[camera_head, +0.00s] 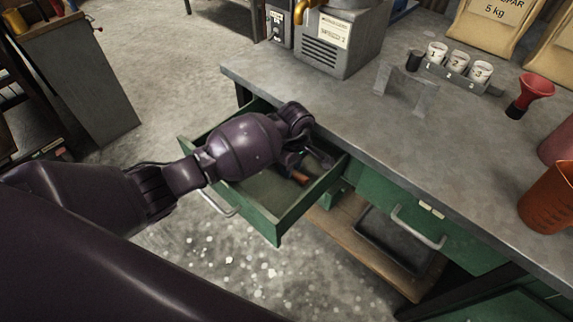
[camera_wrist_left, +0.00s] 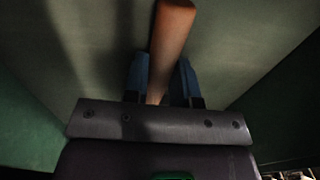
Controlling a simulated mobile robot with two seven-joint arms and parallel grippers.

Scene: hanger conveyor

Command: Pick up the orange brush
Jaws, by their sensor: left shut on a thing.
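The orange brush (camera_head: 300,177) lies inside the open green drawer (camera_head: 262,226); only a small orange part shows past my arm in the head view. In the left wrist view its orange-brown handle (camera_wrist_left: 172,38) runs up from between the fingers to the top edge. My left gripper (camera_wrist_left: 161,82) is down in the drawer, shut on the handle, with one blue-grey finger on each side of it. The brush's other end is hidden. In the head view my left gripper (camera_head: 308,163) is partly covered by its own wrist. My right gripper is not in view.
The drawer walls surround the gripper, and the grey worktop (camera_head: 340,120) overhangs its back end. On the worktop stand a grey machine (camera_head: 335,40), a rack of numbered cups (camera_head: 459,66), a red funnel (camera_head: 530,92) and an orange container (camera_head: 550,200). A closed drawer (camera_head: 440,225) is to the right.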

